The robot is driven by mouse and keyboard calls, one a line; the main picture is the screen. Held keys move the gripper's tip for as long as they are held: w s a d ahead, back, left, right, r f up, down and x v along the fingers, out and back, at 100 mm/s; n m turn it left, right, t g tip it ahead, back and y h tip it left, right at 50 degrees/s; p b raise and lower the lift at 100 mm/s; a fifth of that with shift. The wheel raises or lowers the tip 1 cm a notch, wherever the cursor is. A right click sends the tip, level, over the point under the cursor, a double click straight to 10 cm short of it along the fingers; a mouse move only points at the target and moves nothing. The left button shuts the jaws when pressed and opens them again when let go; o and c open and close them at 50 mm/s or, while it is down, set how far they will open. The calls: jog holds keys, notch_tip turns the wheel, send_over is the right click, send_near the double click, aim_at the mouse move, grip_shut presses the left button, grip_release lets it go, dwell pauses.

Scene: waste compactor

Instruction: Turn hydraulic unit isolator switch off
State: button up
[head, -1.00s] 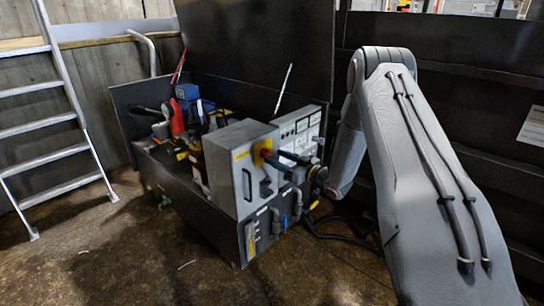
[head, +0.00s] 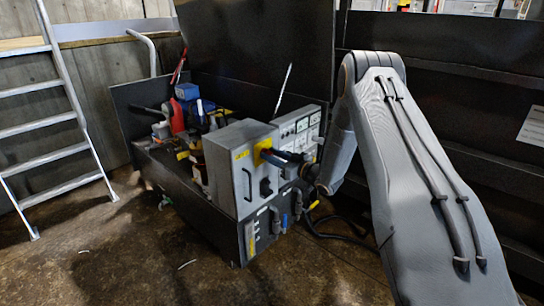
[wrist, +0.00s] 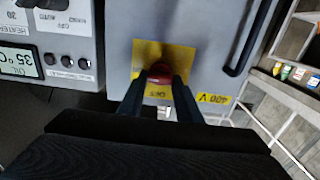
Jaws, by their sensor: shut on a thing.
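The isolator switch is a red knob (wrist: 159,74) on a yellow plate (wrist: 147,50), fixed to the front of a grey cabinet (wrist: 190,25). In the wrist view my gripper (wrist: 158,82) has its two dark fingers shut on the knob, one on each side. Lettering shows on the plate below the knob, partly between the fingers. In the head view the yellow plate (head: 263,152) shows on the cabinet (head: 236,165), and my gripper (head: 272,157) reaches it from the right. The knob is hidden there.
A control panel (head: 300,128) with a display and buttons stands beside the cabinet. The cabinet has a dark handle (wrist: 250,40) and a yellow 400 V label (wrist: 214,98). Cables (head: 345,238) lie on the floor below my arm. A ladder (head: 70,115) stands at left.

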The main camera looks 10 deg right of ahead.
jog(key=shift+n, duration=0.3)
jog(key=n+b, duration=0.1)
jog(key=n, duration=0.2)
jog(key=shift+n, duration=0.3)
jog(key=n+b, duration=0.1)
jog(key=n, duration=0.3)
jog(key=n+b, duration=0.2)
jog(key=n, duration=0.3)
jog(key=n+b, duration=0.1)
jog(key=n, duration=0.3)
jog(key=shift+s+a+f+n, duration=0.15)
jog(key=shift+a+f+n, duration=0.05)
jog(key=shift+f+n, duration=0.1)
jog(key=o, duration=1)
jog(key=shift+o, duration=0.2)
